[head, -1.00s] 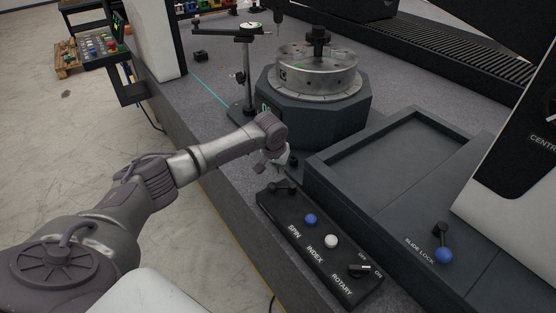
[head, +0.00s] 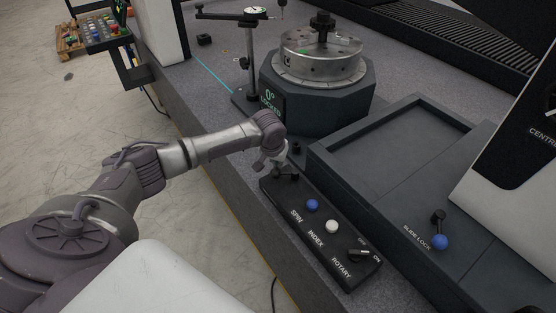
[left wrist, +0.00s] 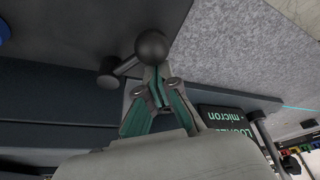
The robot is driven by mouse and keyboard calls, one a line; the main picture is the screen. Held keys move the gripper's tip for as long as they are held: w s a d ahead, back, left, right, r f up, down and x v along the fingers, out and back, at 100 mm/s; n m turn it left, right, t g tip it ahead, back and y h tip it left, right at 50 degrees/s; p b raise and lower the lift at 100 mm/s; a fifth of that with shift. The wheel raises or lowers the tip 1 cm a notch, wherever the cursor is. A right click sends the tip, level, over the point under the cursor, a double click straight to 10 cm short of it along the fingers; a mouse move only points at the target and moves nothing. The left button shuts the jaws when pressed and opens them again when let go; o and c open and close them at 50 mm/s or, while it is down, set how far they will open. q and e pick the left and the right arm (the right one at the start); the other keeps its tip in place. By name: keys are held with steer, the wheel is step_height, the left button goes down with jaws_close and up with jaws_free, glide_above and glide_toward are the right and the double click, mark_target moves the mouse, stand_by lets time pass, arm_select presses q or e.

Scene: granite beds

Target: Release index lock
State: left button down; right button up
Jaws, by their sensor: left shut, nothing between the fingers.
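A lever with a black ball knob (left wrist: 151,46) stands at the far end of the black control panel (head: 345,280). In the head view this lever (head: 287,172) is partly covered by my left gripper (head: 271,165). In the left wrist view the left gripper (left wrist: 158,80) is shut and empty. Its fingertips are right at the ball, overlapping its lower edge; I cannot tell whether they touch. The display (head: 270,100) on the rotary table base reads 0° and LOCKED. My right gripper is out of view.
The panel has a blue button (head: 312,204) by SPIN, a white button (head: 332,226) by INDEX and a rotary switch (head: 359,252). The rotary table (head: 320,55) and dial stand (head: 250,60) stand behind. A blue-knobbed slide lock (head: 439,242) is at right.

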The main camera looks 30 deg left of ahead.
mark_target(277, 174)
arm_select(q)
steer(key=shift+s+d+r+n+p, duration=0.1)
steer(key=shift+s+n+p, duration=0.25)
steer(key=shift+p, duration=0.45)
steer(key=n+p, duration=0.2)
steer(key=p, duration=0.1)
steer(key=s+d+n+y+p, duration=0.1)
steer(key=n+p, duration=0.1)
steer(key=p, duration=0.1)
steer(key=s+d+n+g+y+p, duration=0.1)
steer(key=n+p, duration=0.1)
steer(key=p, duration=0.1)
steer(key=shift+s+r, duration=0.1)
steer(key=shift+s, duration=0.1)
steer(key=shift+s+d+n+g+p, duration=0.2)
steer(key=shift+n+p, duration=0.15)
steer(key=shift+n, duration=0.25)
steer(key=shift+s+d+n+g+p, duration=0.1)
steer(key=shift+d+n+g+p, duration=0.1)
steer(key=shift+n+p, duration=0.25)
steer(key=shift+s+d+n+y, duration=0.15)
steer(key=shift+d+n+y, duration=0.15)
steer(key=shift+n, duration=0.6)
steer(key=shift+s+d+f+n+g+p, duration=0.1)
steer(key=shift+d+n+g+p, duration=0.25)
steer(key=shift+n, duration=0.45)
steer(key=shift+s+d+f+n+g+p, duration=0.15)
steer(key=shift+d+n+g, duration=0.25)
steer(key=shift+n, duration=0.4)
steer(key=shift+a, duration=0.1)
